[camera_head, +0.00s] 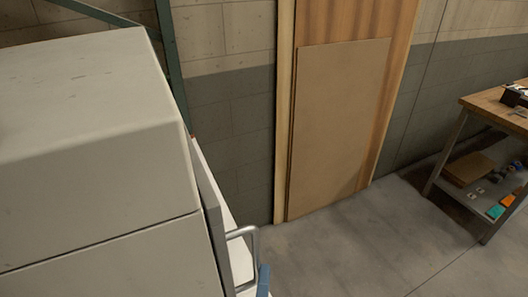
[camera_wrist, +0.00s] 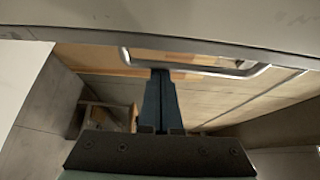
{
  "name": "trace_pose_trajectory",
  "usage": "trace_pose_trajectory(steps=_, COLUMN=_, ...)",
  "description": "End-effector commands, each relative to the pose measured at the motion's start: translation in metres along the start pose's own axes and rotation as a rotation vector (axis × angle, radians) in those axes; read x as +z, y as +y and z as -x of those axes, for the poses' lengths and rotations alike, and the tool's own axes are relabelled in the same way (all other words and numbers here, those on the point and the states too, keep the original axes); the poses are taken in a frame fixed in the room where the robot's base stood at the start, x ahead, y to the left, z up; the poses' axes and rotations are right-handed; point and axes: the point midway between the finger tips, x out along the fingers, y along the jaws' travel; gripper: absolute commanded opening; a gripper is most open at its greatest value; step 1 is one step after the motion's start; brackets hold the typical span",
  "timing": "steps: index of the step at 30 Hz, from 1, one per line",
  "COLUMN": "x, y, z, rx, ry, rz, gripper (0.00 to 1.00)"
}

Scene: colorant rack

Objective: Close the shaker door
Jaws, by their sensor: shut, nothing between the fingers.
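The shaker is the large cream cabinet (camera_head: 90,140) filling the left of the head view. Its door (camera_head: 212,222) shows nearly edge-on as a narrow grey panel at the cabinet's right side, and its exact angle is hard to tell. A metal bar handle (camera_head: 254,240) sticks out from the door; it also shows across the top of the wrist view (camera_wrist: 215,70). My gripper (camera_wrist: 160,74) has its blue fingers shut together and empty, with the tips overlapping the handle's bar in view. Contact is unclear. In the head view only a bit of blue finger (camera_head: 264,280) shows, just below the handle.
A wooden door panel (camera_head: 338,125) stands against the block wall behind. A workbench (camera_head: 490,105) with a lower shelf of small items is at the far right. The concrete floor (camera_head: 360,250) between is clear. A green metal post (camera_head: 172,65) rises behind the cabinet.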

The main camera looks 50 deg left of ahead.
Motion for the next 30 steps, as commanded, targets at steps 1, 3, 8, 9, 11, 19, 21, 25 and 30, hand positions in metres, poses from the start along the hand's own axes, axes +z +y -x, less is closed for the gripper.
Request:
trace_pose_trajectory(steps=1, x=0.015, y=0.002, z=-0.001, rx=0.004, ry=-0.042, rz=-0.013, gripper=0.0)
trace_pose_trajectory(steps=3, x=0.015, y=0.002, z=-0.001, rx=0.004, ry=-0.043, rz=-0.014, gripper=0.0)
trace_pose_trajectory(steps=8, x=0.016, y=0.003, z=-0.001, rx=0.006, ry=-0.043, rz=-0.015, gripper=0.0)
trace_pose_trajectory(steps=9, x=0.016, y=0.003, z=-0.001, rx=0.006, ry=-0.043, rz=-0.015, gripper=0.0)
trace_pose_trajectory(steps=11, x=0.016, y=0.003, z=-0.001, rx=0.006, ry=-0.043, rz=-0.015, gripper=0.0)
trace_pose_trajectory(steps=19, x=0.01, y=-0.035, z=-0.001, rx=-0.001, ry=-0.034, rz=-0.012, gripper=0.0)
trace_pose_trajectory(steps=21, x=0.008, y=-0.051, z=-0.002, rx=-0.006, ry=-0.03, rz=-0.01, gripper=0.0)
trace_pose_trajectory(steps=25, x=0.004, y=-0.077, z=-0.002, rx=-0.007, ry=-0.023, rz=-0.01, gripper=0.0)
trace_pose_trajectory(steps=30, x=0.0, y=-0.098, z=-0.003, rx=-0.008, ry=-0.016, rz=-0.011, gripper=0.0)
